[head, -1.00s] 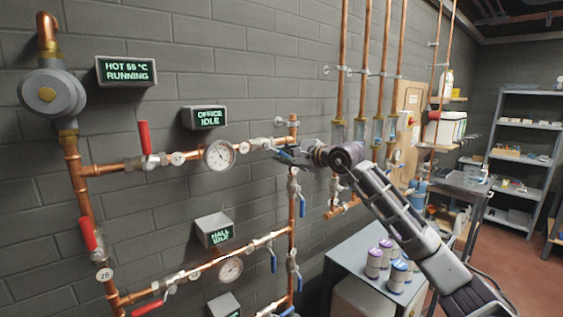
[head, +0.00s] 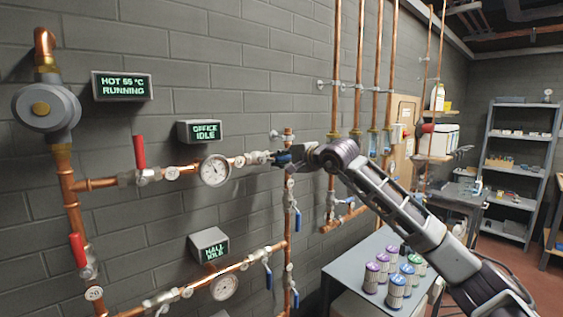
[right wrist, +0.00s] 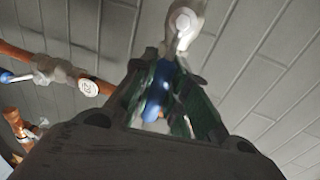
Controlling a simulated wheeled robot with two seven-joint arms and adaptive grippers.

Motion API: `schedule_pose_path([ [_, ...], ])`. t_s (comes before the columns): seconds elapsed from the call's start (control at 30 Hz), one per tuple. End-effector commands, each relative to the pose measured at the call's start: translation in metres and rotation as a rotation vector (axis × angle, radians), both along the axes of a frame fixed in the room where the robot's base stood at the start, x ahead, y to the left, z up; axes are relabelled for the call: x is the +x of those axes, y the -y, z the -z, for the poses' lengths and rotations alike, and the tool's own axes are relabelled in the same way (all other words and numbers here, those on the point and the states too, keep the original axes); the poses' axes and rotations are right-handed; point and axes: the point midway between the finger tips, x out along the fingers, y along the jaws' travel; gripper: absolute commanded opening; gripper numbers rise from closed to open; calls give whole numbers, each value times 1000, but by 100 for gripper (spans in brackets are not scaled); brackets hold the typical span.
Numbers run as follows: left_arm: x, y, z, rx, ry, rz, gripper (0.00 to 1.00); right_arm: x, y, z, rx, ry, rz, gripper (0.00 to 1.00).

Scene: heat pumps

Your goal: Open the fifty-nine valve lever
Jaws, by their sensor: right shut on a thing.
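My right gripper (head: 288,158) is at the right end of the office pipe and is shut on a blue valve lever (right wrist: 157,88). In the right wrist view the lever lies between the dark green finger pads of the gripper (right wrist: 165,92). My left gripper is not in view.
Red levers (head: 139,152) stand on valves to the left. A gauge (head: 214,170) and the OFFICE IDLE sign (head: 200,131) are nearby. Other blue levers (head: 298,224) hang below. A grey cabinet (head: 345,275) with several canisters stands under my right arm.

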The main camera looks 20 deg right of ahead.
Motion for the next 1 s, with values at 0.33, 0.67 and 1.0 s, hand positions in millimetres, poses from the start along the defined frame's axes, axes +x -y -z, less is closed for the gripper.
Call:
schedule_pose_path([
  [0.33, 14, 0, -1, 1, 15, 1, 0, 0, 0, -1, -10, 5, 0, 17],
  [0.67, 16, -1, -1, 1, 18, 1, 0, 0, 0, 0, -6, 3, 0, 38],
  [1.0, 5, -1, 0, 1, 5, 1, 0, -4, 2, -1, -4, 3, 0, 38],
])
